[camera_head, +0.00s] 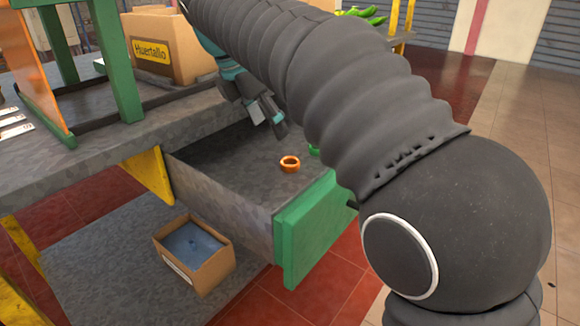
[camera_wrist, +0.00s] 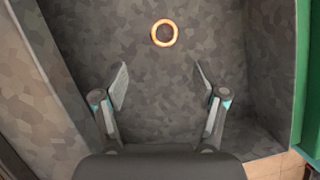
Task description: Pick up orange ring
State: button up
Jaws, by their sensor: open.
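The orange ring (camera_head: 290,164) lies flat on the floor of an open grey drawer with a green front (camera_head: 305,228). In the wrist view the ring (camera_wrist: 154,33) is ahead of my gripper (camera_wrist: 160,82), roughly centred between the fingers and beyond their tips. My gripper (camera_head: 276,118) is open and empty, above the drawer and apart from the ring. In the head view my dark arm hides part of the drawer's right side.
A green object (camera_head: 314,150) shows partly beside my arm in the drawer. The drawer walls (camera_head: 222,200) surround the ring. A cardboard box (camera_head: 168,45) stands on the grey table above.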

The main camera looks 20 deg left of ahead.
jog(key=b, duration=0.1)
send_over(288, 169)
jog(key=a, duration=0.2)
jog(key=f, duration=0.4)
jog(key=shift+w+f, duration=0.15)
jog(key=shift+w, duration=0.05)
jog(key=shift+b+x, duration=0.95)
jog(key=shift+x, duration=1.65)
jog(key=shift+s+d, duration=0.15)
jog(key=c, duration=0.8)
